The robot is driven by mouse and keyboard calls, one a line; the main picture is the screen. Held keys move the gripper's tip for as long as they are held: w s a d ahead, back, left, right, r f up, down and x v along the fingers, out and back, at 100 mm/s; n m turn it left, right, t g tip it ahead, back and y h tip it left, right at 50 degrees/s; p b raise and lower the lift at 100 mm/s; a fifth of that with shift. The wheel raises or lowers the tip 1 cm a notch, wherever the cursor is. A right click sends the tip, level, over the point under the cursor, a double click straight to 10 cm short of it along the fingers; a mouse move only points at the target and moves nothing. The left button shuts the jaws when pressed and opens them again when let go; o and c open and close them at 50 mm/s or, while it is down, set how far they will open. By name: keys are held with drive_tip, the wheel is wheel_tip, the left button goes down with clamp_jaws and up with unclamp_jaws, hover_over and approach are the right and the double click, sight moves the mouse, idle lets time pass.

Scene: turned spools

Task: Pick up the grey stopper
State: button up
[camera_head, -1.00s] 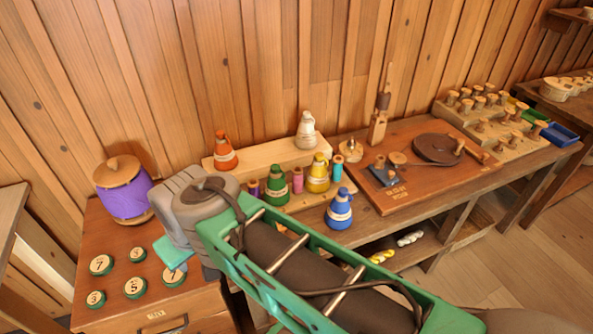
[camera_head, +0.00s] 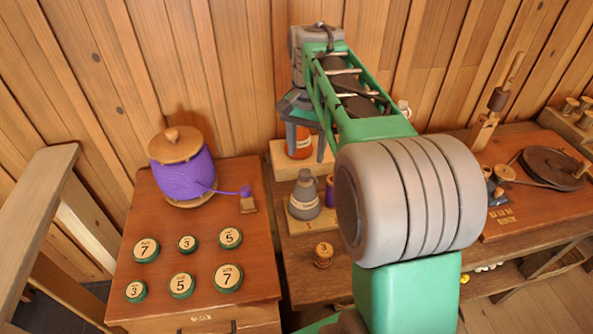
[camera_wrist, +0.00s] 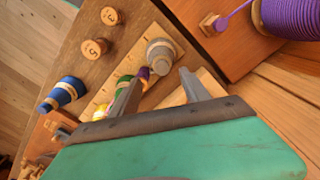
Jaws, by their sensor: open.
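The grey stopper (camera_head: 304,197) is a cone-shaped, bottle-like piece with a pale band. It stands upright on the lower light-wood step, near the step's left end. In the wrist view the grey stopper (camera_wrist: 160,54) shows just beyond the gap between the fingers. My gripper (camera_head: 306,156) is open and empty, with its fingers pointing down. In the head view it overlaps an orange stopper (camera_head: 299,148) on the upper step behind. In the wrist view my gripper (camera_wrist: 160,75) has both fingers apart, touching nothing that I can see.
A small numbered wooden spool (camera_head: 323,253) stands in front of the grey stopper. A blue stopper (camera_wrist: 64,90) and other coloured ones show in the wrist view. My arm hides much of the steps.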

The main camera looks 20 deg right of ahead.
sight(305, 171)
drive_tip(key=shift+w+d+f, duration=0.25)
drive_tip(key=shift+w+f, duration=0.1)
drive_tip(key=shift+w, duration=0.05)
wheel_tip(305, 171, down, 7)
drive_tip(key=shift+f+p, duration=0.1)
drive_tip(key=shift+p, duration=0.25)
drive_tip(key=shift+a, duration=0.1)
drive_tip(key=shift+c, duration=0.3)
clamp_jaws()
